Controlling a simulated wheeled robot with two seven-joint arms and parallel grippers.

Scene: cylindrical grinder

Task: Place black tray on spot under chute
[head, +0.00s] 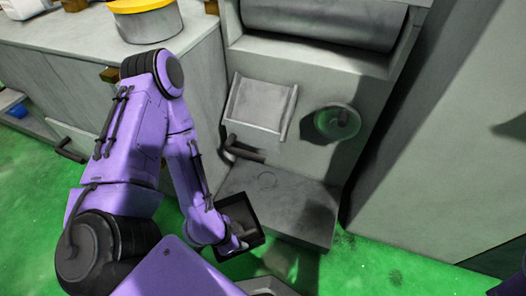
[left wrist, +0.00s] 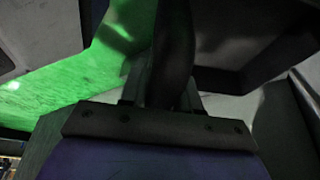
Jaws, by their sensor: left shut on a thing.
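The black tray (head: 262,234) is a dark, square, shallow box at the lower middle of the head view. My left gripper (head: 240,243) is shut on its near edge and holds it in front of the grey ledge, tilted. In the left wrist view the dark tray (left wrist: 255,50) fills the upper right, and a dark part of it runs between the fingers of my left gripper (left wrist: 165,98). The chute (head: 258,105) is a grey sloped channel on the machine front. Below it, a faint round mark (head: 267,180) shows on the ledge. My right gripper is out of view.
The ledge (head: 290,205) is bare. A dark handle bar (head: 243,152) juts out above its left part. A round fitting with a knob (head: 338,122) sits right of the chute. A cabinet with a yellow-topped container (head: 150,22) stands left. Green floor (head: 390,270) lies around.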

